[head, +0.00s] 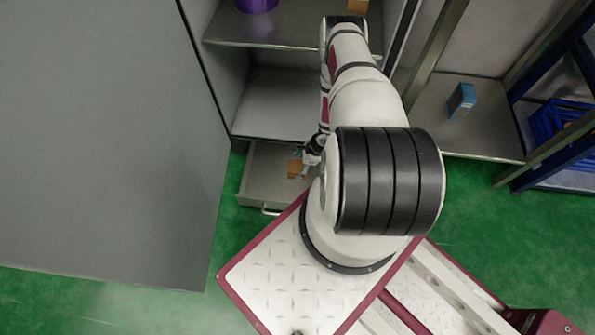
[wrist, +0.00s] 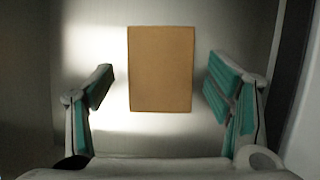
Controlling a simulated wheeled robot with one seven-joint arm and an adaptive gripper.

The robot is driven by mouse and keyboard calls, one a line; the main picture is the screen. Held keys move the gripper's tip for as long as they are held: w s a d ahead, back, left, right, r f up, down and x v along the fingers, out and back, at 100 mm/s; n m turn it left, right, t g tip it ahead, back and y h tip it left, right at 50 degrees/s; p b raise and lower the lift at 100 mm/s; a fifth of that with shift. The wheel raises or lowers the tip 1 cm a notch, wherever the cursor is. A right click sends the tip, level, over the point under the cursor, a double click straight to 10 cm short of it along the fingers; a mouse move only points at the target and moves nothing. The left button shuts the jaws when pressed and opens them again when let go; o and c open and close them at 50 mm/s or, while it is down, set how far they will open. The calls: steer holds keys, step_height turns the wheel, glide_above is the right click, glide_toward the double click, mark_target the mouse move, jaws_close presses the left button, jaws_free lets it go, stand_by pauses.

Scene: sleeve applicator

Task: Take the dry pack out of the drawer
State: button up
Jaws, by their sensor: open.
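The dry pack looks like a small orange-brown box (head: 295,168) lying in the open drawer (head: 256,183). In the wrist view the flat brown box (wrist: 161,68) lies on the pale drawer floor (wrist: 105,30). My gripper (head: 306,164) is over the drawer beside the box in the head view. In the wrist view my open gripper (wrist: 160,88) has one green-padded finger on each side of the box, with a gap on both sides. Whether the fingertips are down at the box's height I cannot tell. My arm hides the drawer's right part.
The drawer's handle (head: 270,211) faces the front. Above the drawer is a cabinet with shelves (head: 280,105), a purple object (head: 256,4) on the upper one. A grey door panel (head: 100,130) stands at left. A blue box (head: 461,100) sits on a shelf at right.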

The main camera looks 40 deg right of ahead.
steer(key=b+x, duration=0.1)
steer(key=x, duration=0.1)
steer(key=shift+f, duration=0.3)
steer(key=shift+c, duration=0.3)
steer(key=shift+r, duration=0.1)
steer(key=c, duration=1.3)
steer(key=shift+o, duration=0.2)
